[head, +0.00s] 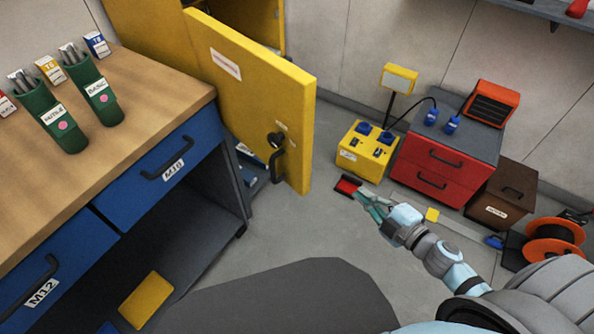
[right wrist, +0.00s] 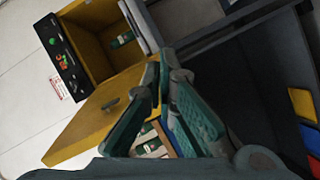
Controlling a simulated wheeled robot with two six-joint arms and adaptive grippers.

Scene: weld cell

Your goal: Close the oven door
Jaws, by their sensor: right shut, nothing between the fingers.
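The oven is a yellow cabinet (head: 262,18), cut off at the top of the head view. Its yellow door (head: 245,95) stands open, swung out toward me, with a dark handle (head: 279,160) near its lower right edge. In the right wrist view, tilted, the door (right wrist: 100,115) also stands open beside the oven's open chamber (right wrist: 110,45). My right gripper (head: 366,198) is shut and empty, to the right of the door and apart from it in the head view. Its fingers (right wrist: 160,75) meet in the right wrist view. My left gripper is out of view.
A wooden-topped bench (head: 130,110) with blue drawers stands at left, close to the door. A yellow power box (head: 367,150), a red drawer cabinet (head: 435,165) and an orange cable reel (head: 553,240) stand at right. Grey floor is clear between the bench and power box.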

